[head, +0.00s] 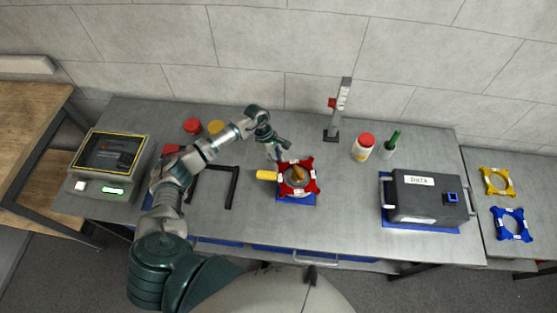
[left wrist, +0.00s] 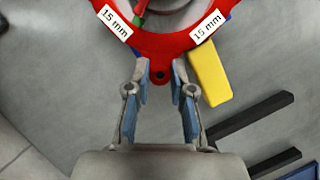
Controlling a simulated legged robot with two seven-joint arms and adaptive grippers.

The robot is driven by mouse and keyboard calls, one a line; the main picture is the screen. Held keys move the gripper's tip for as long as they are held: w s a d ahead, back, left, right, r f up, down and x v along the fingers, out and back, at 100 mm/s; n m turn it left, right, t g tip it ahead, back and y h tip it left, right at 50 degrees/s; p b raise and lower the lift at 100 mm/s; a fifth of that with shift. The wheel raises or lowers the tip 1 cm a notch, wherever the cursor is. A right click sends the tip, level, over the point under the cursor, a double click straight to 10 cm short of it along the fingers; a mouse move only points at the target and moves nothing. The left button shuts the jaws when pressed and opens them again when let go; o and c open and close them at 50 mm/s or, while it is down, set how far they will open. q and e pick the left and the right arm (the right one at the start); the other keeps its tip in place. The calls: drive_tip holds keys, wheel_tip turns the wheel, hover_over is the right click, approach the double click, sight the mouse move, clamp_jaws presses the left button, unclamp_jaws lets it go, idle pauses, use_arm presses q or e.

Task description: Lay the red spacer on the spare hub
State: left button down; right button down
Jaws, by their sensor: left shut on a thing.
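The red spacer (head: 313,188) is a flat ring with corner tabs, in the middle of the bench. In the left wrist view the red spacer (left wrist: 155,46) carries "15 mm" labels. My left gripper (head: 280,157) is shut on one of its tabs from the far side; the fingertips (left wrist: 161,76) show on either side of the tab. A grey hub with an orange-brown cone (head: 298,174) shows through the ring, over a blue mat (head: 311,199); it looks like the spare hub. I cannot tell whether the spacer rests on it. My right gripper is not in view.
A yellow block (head: 266,175) lies close left of the spacer. A black frame (head: 233,190), a display unit (head: 107,160), a red-lidded jar (head: 362,150), an upright post (head: 339,110) and a grey case (head: 428,198) stand around. Yellow (head: 497,181) and blue (head: 512,224) spacers lie right.

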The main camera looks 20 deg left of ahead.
use_arm(q)
drive_tip(key=c, duration=1.1)
unclamp_jaws()
drive_tip(key=shift+a, duration=0.25)
drive_tip(key=shift+o, duration=0.8)
drive_tip(key=shift+d, duration=0.1)
drive_tip(key=shift+d+r, duration=0.1)
drive_tip(key=shift+d, duration=0.35)
drive_tip(key=v, duration=1.2)
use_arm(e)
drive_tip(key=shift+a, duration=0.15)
use_arm(q)
drive_tip(key=shift+d, duration=0.1)
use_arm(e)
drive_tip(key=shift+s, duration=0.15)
